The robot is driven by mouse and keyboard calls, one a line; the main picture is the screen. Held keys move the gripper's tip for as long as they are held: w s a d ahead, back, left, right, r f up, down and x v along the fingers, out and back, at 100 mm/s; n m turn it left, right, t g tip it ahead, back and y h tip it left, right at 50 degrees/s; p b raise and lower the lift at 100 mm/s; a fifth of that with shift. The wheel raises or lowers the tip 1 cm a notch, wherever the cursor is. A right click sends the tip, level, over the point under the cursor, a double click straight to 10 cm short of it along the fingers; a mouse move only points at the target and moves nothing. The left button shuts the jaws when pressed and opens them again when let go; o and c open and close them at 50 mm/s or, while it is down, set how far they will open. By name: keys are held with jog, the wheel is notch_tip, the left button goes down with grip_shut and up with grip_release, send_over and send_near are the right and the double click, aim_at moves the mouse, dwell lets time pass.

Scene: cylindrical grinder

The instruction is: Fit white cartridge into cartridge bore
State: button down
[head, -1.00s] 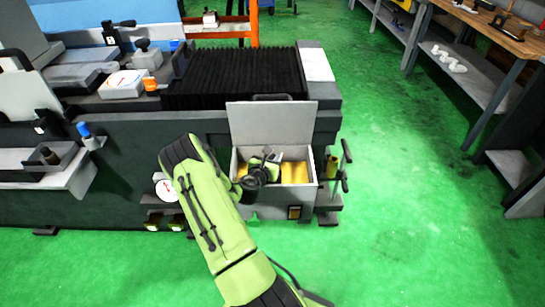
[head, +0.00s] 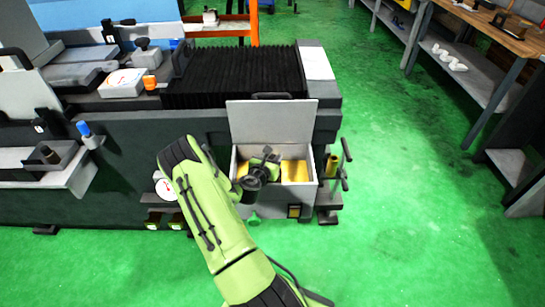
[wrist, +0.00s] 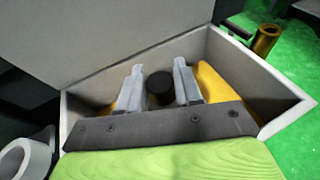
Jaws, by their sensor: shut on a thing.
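My gripper (wrist: 159,88) reaches down into an open grey box (wrist: 285,118) in the wrist view. Its two grey fingers stand either side of a dark, round-ended cylindrical piece (wrist: 160,86) and are shut on it. I see no white on this piece, so I cannot tell whether it is the white cartridge. In the head view, my gripper (head: 269,158) is over the mouth of the same box (head: 300,195), left of its middle. The cartridge bore cannot be made out; the fingers and palm hide part of the box's inside.
Yellow material (wrist: 212,80) lines the box, whose lid (head: 272,122) stands raised behind. A brass cylinder (wrist: 267,38) stands right of the box, near dark handles (head: 346,150). A grey ring (wrist: 22,160) is at lower left in the wrist view.

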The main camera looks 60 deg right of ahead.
jog(key=shift+f+b, duration=0.6)
jog(key=shift+f, duration=0.3)
jog(key=c, duration=0.7)
grip_release()
jog(key=p+v, duration=0.1)
jog(key=v, duration=1.4)
jog(key=shift+a+r+p, duration=0.15)
jog(key=shift+a+p, duration=0.15)
jog(key=shift+a, duration=0.05)
jog(key=shift+w, duration=0.1)
